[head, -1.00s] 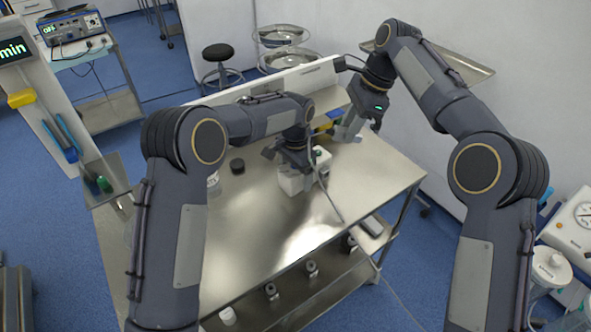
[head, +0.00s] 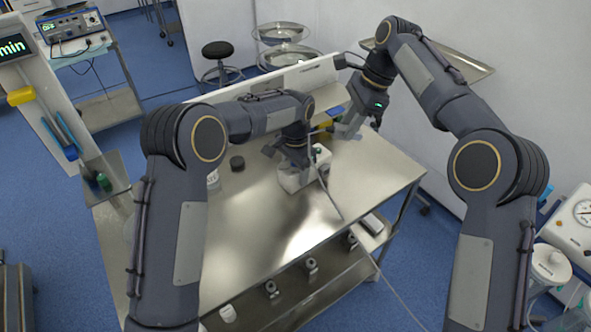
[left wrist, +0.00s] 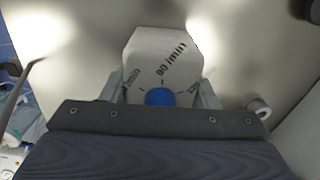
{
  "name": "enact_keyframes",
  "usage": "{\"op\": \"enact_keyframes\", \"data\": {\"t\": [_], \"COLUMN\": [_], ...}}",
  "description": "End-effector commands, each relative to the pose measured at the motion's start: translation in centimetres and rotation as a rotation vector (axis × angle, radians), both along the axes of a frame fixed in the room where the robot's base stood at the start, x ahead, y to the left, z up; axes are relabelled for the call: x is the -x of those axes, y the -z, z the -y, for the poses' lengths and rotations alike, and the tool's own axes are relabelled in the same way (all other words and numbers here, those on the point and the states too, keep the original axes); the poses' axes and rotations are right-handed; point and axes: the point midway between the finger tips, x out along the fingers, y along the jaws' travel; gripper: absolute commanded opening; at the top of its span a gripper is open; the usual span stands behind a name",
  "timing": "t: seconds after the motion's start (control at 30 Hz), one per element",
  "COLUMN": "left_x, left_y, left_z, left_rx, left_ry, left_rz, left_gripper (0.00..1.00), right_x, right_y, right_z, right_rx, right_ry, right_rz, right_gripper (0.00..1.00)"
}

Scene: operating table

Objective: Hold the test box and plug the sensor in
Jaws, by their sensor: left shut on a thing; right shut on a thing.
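The white test box (head: 290,181) is near the back middle of the steel table. In the left wrist view the test box (left wrist: 165,48) shows a blue knob and "90 /min" lettering. My left gripper (head: 296,162) is shut on it from above, with a finger on each side. My right gripper (head: 345,131) is shut, to the right of and behind the box, apart from it. It grips a small thing, taken to be the sensor, too small to make out. A thin grey cable (head: 328,193) runs past the box towards the table's front right.
A small black round thing (head: 237,164) and a white jar (head: 213,180) stand left of the box. A raised ledge (head: 326,98) runs along the table's back. The table's front (head: 240,245) is clear. Several items lie on the shelf below.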

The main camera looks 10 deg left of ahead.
Motion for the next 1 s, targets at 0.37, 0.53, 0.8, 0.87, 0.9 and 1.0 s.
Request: {"op": "enact_keyframes", "data": {"t": [0.37,0.53,0.8,0.87,0.9,1.0], "left_x": [0.0,0.0,0.0,0.0,0.0,0.0], "left_y": [-0.1,-0.1,-0.1,-0.1,-0.1,-0.1], "left_z": [0.0,0.0,0.0,0.0,0.0,0.0], "left_rx": [0.000,0.000,0.000,0.000,0.000,0.000], "left_ry": [0.000,0.000,0.000,0.000,0.000,0.000], "left_rz": [0.001,0.001,0.001,0.001,0.001,0.001], "left_gripper": [0.22,0.22,0.22,0.22,0.22,0.22], "right_x": [0.4,1.4,3.6,4.0,4.2,4.7], "right_y": [4.2,8.1,13.5,14.3,14.8,15.6], "right_z": [0.5,1.3,2.8,3.0,3.0,3.2], "right_rx": [0.071,0.124,0.135,0.127,0.120,0.106], "right_ry": [-0.423,-0.898,-1.649,-1.774,-1.844,-1.974], "right_rz": [0.033,0.106,0.285,0.320,0.343,0.383], "right_gripper": [0.00,0.00,0.00,0.00,0.00,0.00]}}
